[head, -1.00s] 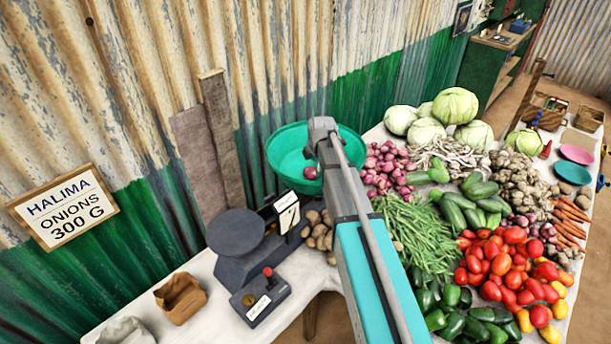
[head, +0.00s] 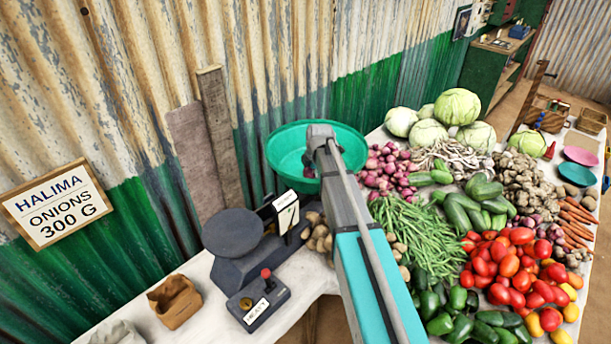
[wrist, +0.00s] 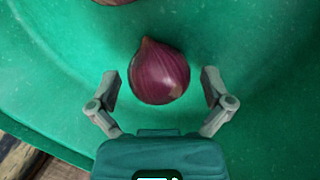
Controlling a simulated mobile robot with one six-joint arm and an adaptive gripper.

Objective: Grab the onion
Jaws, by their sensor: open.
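A purple-red onion (wrist: 159,73) lies in the green basin (wrist: 60,60), seen in the wrist view. My gripper (wrist: 160,84) is open, with one finger at each side of the onion's lower part and a gap to both. Part of another onion (wrist: 113,1) shows at the top edge of the wrist view. In the head view the basin (head: 283,143) stands beside the onion pile, and my arm covers its front right part. A dark onion (head: 309,171) shows there at the left of my arm. My fingertips are hidden in the head view.
A heap of onions (head: 387,170) lies right of the basin. A dark scale (head: 233,232) stands left of my arm, with a small box with a red knob (head: 260,297) before it. A brown paper bag (head: 175,301) is further left. The corrugated wall (head: 290,60) rises close behind.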

